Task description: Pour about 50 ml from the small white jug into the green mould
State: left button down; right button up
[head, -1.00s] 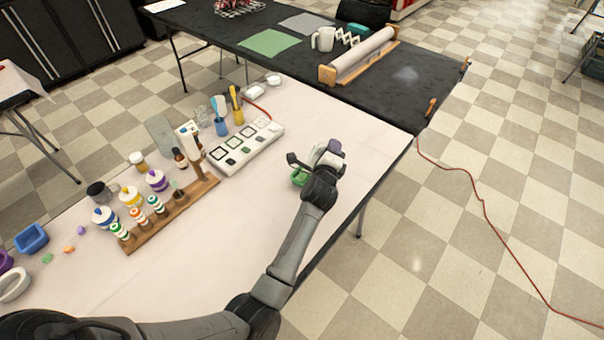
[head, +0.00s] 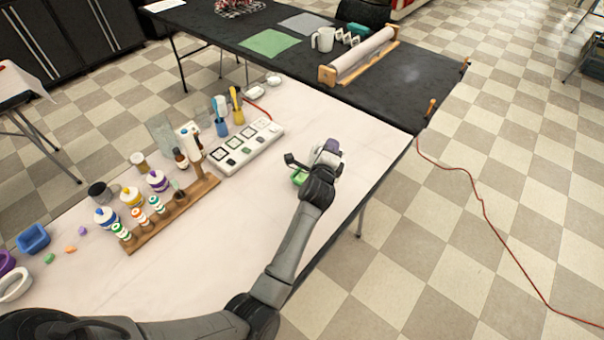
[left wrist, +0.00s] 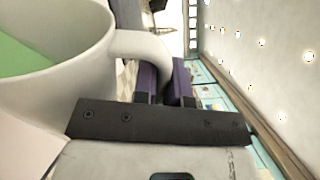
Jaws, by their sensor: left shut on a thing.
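My left gripper (head: 331,146), with purple fingers, is over the right part of the pale table. In the left wrist view its fingers (left wrist: 165,82) are shut on the handle of the small white jug (left wrist: 70,90). Green liquid shows inside the jug near its rim. My right gripper is not in view.
A white tray with several squares (head: 246,146) lies left of the gripper. A wooden rack (head: 172,215) with small bottles, and several jars, stand farther left. A black table (head: 400,95) with a roller adjoins behind. The table's front middle is clear.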

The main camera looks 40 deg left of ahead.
pick_arm(q)
jog(key=shift+s+a+r+n+p, duration=0.2)
jog(key=shift+a+r+n+p, duration=0.2)
jog(key=shift+a+p, duration=0.15)
dwell(0.4)
jog(key=shift+d+f, duration=0.15)
jog(key=shift+f, duration=0.15)
jog(key=d+m+b, duration=0.1)
jog(key=w+f+m+b, duration=0.1)
jog(key=d+f+b, duration=0.1)
jog(key=shift+w+d+f+m+b, duration=0.2)
jog(key=shift+d+m+b, duration=0.1)
jog(key=shift+d+m, duration=0.1)
jog(key=shift+w+d+r+m+p, duration=0.1)
jog(key=shift+d+r+m+p, duration=0.2)
jog(key=shift+d+m+p, duration=0.15)
jog(key=shift+a, duration=0.1)
